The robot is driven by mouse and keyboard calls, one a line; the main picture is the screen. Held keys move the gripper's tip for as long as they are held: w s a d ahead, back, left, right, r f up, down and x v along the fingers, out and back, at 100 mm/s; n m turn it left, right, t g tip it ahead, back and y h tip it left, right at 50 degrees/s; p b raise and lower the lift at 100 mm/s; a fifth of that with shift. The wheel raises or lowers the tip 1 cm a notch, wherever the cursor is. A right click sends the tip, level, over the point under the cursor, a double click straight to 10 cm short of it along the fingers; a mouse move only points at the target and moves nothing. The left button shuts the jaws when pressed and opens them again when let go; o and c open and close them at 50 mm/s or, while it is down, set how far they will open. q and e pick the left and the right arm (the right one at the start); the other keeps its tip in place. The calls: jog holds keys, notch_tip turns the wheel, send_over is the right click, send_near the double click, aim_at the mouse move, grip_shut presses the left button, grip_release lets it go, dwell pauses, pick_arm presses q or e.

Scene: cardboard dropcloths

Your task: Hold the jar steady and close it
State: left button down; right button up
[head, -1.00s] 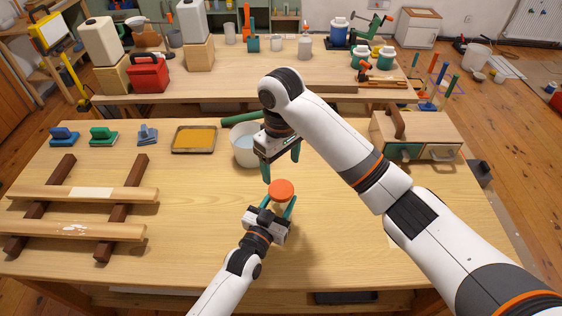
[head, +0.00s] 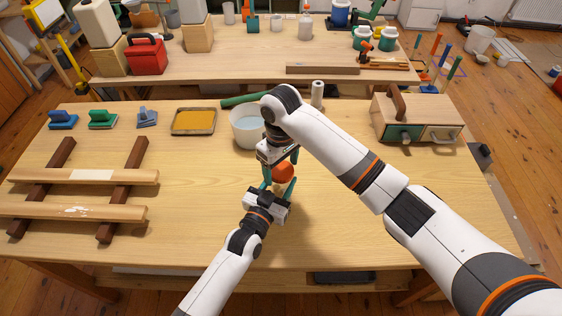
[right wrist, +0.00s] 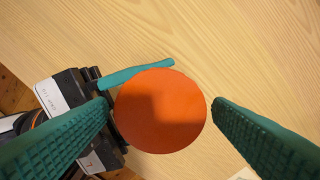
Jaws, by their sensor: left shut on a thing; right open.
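The jar's orange lid (head: 284,172) shows near the middle of the table in the head view, and fills the middle of the right wrist view (right wrist: 160,112). The jar body below it is mostly hidden by the lid and the fingers. My left gripper (head: 277,188) is shut on the jar from the near side. One of its green fingers lies beside the lid in the right wrist view. My right gripper (head: 281,166) is above the jar, pointing down and open. Its two fingers stand on either side of the lid; the right finger is clearly apart from it.
A white bowl (head: 241,131) stands just behind my right gripper. A yellow tray (head: 194,133), sanding blocks (head: 103,119) and wooden planks (head: 75,177) lie to the left. A wooden drawer box (head: 420,105) stands at the back right. The table's front right is clear.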

jog(key=c, duration=1)
jog(key=o, duration=1.1)
notch_tip(320, 180, up, 12)
jog(key=shift+r, duration=0.1)
